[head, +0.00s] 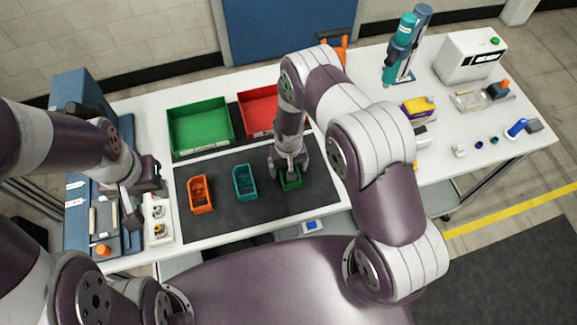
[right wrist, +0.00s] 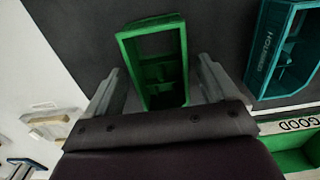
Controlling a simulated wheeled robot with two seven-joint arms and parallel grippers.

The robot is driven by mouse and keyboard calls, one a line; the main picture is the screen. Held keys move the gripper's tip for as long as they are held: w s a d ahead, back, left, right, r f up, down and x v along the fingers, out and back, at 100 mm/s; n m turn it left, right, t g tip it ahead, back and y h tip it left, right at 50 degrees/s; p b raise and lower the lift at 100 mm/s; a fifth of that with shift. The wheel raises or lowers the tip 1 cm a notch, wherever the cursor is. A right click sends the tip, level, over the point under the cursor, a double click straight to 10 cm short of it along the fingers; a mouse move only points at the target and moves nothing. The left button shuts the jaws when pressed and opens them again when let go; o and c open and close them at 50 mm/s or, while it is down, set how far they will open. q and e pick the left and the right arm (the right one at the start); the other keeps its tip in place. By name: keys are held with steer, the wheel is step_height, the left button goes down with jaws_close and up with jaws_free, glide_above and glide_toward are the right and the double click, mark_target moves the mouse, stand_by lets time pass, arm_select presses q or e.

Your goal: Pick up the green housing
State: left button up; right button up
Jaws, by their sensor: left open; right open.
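The green housing (head: 291,181) is an open-topped box on the right part of the dark mat, partly hidden under my right gripper (head: 290,165) in the head view. In the right wrist view the green housing (right wrist: 155,62) lies between the two spread fingers of my right gripper (right wrist: 160,80). A gap shows on each side, and the jaws are open. My left gripper (head: 142,195) is open and empty at the left of the table, near the small fixtures. I cannot see its fingers clearly.
A teal housing (head: 245,182) and an orange housing (head: 201,194) stand on the mat (head: 222,208) left of the green one. A green bin (head: 201,128) and a red bin (head: 258,108) stand behind. Tools and small parts crowd the table's right side.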

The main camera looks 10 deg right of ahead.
steer(key=shift+s+f, duration=0.15)
steer(key=shift+s, duration=0.05)
steer(key=shift+w+f, duration=0.1)
steer(key=shift+w, duration=0.15)
steer(key=c, duration=1)
steer(key=shift+c, duration=0.6)
